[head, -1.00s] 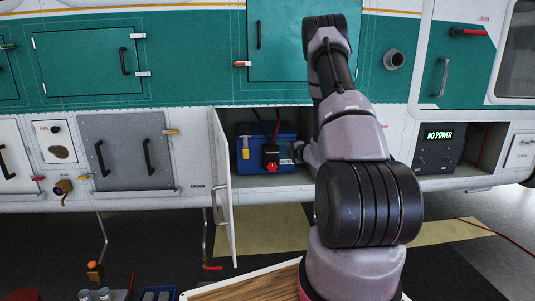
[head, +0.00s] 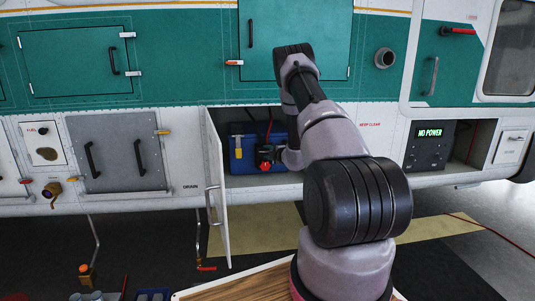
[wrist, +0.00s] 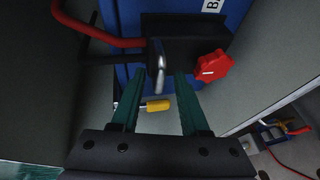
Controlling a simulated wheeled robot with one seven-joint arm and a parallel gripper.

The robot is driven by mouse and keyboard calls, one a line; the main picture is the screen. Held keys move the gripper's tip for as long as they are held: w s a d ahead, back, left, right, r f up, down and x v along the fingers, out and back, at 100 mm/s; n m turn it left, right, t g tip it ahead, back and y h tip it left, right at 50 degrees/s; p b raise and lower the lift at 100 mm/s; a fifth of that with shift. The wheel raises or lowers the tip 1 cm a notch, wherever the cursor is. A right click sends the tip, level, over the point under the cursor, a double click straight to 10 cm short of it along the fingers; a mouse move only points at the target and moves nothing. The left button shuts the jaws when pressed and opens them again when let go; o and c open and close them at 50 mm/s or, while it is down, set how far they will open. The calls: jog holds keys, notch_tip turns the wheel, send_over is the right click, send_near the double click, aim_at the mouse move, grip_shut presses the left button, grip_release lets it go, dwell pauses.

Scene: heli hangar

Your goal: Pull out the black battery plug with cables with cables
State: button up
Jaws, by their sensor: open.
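The blue battery (head: 243,158) sits in the open compartment in the head view; its blue face (wrist: 122,75) also shows in the wrist view. The black plug (head: 268,151) is on its front, with a red knob (wrist: 213,66) on the plug's right side in the wrist view. The plug body (wrist: 190,35) carries a metal handle (wrist: 159,65). A red cable (wrist: 98,33) and a black cable run to its left. My gripper (wrist: 162,78) is open, its green fingers on either side of the handle. Whether they touch it, I cannot tell.
The compartment's white door (head: 216,185) hangs open at the left. A yellow-handled item (wrist: 158,105) shows behind the fingers in the wrist view. A black unit reading NO POWER (head: 428,145) sits at the right. A wooden-topped surface (head: 235,287) is in front of me.

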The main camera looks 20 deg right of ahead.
grip_shut()
dwell(1.5)
